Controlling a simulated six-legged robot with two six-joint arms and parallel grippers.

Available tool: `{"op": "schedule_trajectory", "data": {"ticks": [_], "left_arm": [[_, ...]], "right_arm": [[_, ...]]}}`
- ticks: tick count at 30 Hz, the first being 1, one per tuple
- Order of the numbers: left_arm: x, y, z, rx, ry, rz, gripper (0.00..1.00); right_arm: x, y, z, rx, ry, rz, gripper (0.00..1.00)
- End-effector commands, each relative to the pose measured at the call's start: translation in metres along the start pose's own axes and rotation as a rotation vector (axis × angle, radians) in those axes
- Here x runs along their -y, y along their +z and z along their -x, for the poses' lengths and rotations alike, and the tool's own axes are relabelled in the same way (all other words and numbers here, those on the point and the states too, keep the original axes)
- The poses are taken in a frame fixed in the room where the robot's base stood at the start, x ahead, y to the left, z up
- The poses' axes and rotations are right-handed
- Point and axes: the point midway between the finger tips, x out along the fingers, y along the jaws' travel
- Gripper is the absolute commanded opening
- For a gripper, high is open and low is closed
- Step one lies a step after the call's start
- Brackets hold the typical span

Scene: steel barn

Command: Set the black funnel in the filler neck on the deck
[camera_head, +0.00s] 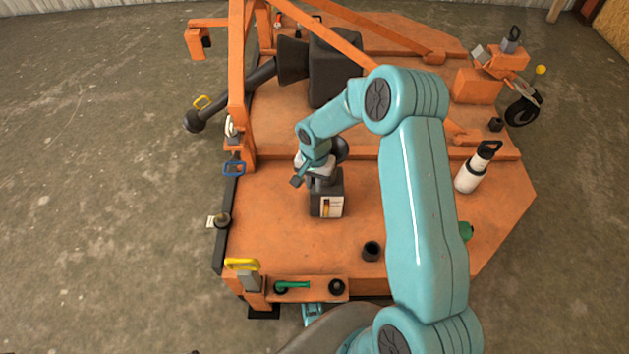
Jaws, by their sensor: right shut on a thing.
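My right arm reaches in from the lower right. Its gripper (302,174) is over the middle of the deck and is shut on the black funnel (341,150), which shows only in part behind the gripper and wrist. The funnel is just above a dark jug with a white label (331,206); I cannot tell whether they touch. A short black open tube (371,251), which looks like the filler neck, stands upright on the orange deck (285,240) nearer to me, apart from the funnel. My left gripper is not in view.
A white bottle with a black top (468,178) stands at the right, and a green thing (466,231) is partly behind my arm. An orange frame post (236,90) rises at left. A green-handled tool (292,286) lies on the front ledge. Deck left of the tube is clear.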

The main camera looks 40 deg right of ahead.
Motion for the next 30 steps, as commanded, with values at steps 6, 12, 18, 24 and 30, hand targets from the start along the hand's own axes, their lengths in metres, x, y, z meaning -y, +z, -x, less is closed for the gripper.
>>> {"op": "schedule_trajectory", "data": {"ticks": [6,12,18,24,30], "left_arm": [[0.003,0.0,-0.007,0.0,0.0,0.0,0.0],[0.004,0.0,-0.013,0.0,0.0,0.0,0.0],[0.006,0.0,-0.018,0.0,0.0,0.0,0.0],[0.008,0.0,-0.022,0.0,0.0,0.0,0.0],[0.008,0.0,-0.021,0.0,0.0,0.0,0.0]], "right_arm": [[0.0,0.0,-0.008,0.0,0.0,0.0,0.0],[0.0,0.0,-0.014,0.0,0.0,0.0,0.0],[0.0,0.0,-0.02,0.0,0.0,0.0,0.0],[0.0,0.0,-0.025,-0.001,0.0,0.0,0.0],[0.0,0.0,-0.024,0.0,0.0,0.0,0.47]]}}
